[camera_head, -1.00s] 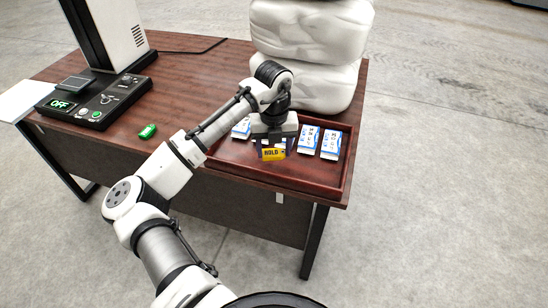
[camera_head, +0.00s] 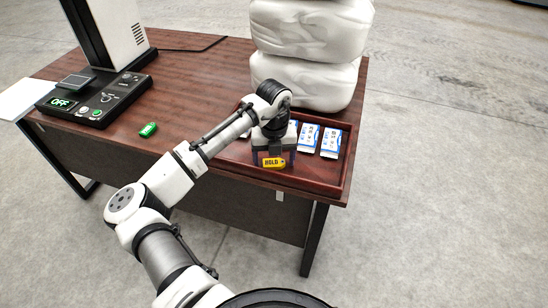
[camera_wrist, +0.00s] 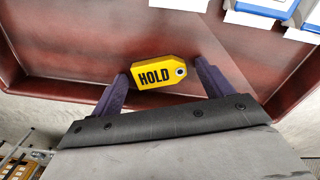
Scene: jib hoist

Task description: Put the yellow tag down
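The yellow tag (camera_head: 273,162) with "HOLD" on it is at the front part of the dark red tray (camera_head: 328,184). In the wrist view the tag (camera_wrist: 153,76) lies between my two fingers, its holed end to the right. My gripper (camera_head: 273,157) points down over the tray. In the wrist view the fingers of my gripper (camera_wrist: 163,76) stand apart, with a narrow gap showing between the tag and the right finger. The tag appears to rest on the tray floor, though contact beneath it is hidden.
Several blue-and-white packets (camera_head: 331,141) lie at the back of the tray. White stacked sacks (camera_head: 308,60) stand behind it. A green tag (camera_head: 148,130) lies on the table, near a black control box (camera_head: 97,100) reading "OFF".

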